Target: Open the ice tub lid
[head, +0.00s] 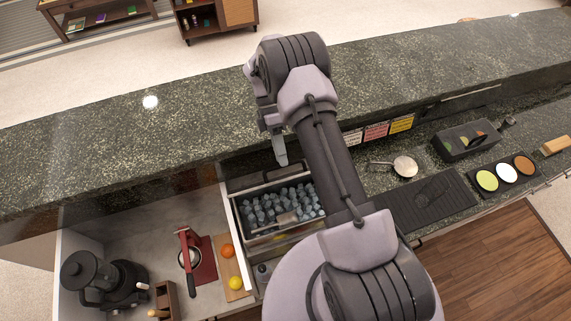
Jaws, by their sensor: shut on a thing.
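The ice tub (236,215) is a light-rimmed bin set into the lower counter, full of ice cubes, with a scoop (287,218) lying on the ice. Its dark lid (255,182) stands raised along the tub's back edge, and the ice is uncovered. My gripper (280,152) is at the lid's upper edge, pointing down, and is shut on the lid. The arm hides part of the grip and the area to the right of the tub.
A red juicer (200,265), an orange (227,251) and a lemon (235,283) lie left of the tub, beside a black grinder-like machine (100,280). To the right are a strainer (404,166), a black condiment box (465,140) and a dark mat (430,200). The raised granite bar (120,135) runs behind.

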